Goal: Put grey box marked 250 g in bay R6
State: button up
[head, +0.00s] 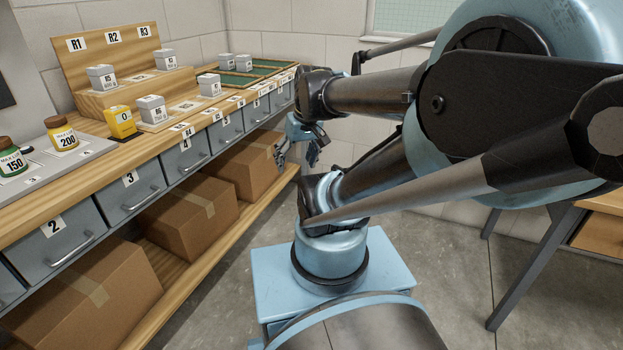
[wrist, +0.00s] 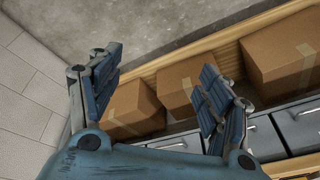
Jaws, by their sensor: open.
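Several small grey boxes stand on the wooden counter in the head view. Others are a grey box (head: 101,72) and a grey box (head: 165,57) on the upper step, and a grey box (head: 208,80) farther right. I cannot tell which is marked 250 g. My gripper (head: 297,152) hangs beside the drawers at the counter's far end. In the wrist view my gripper (wrist: 160,88) is open and empty.
The rack's back board (head: 112,50) reads R1, R2, R3. Green trays (head: 235,78) lie at the far end. Cardboard boxes (head: 190,208) fill the shelf below the drawers. Floor beside the counter is clear.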

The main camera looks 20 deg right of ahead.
jog(key=s+d+f+m+h, duration=0.1)
jog(key=s+d+f, duration=0.2)
jog(key=s, duration=0.2)
jog(key=shift+s+d+f+m+g+h, duration=0.2)
jog(key=shift+d+f+m+g+h, duration=0.1)
jog(key=shift+f+m+g, duration=0.1)
jog(key=shift+w+f, duration=0.15)
jog(key=shift+w, duration=0.35)
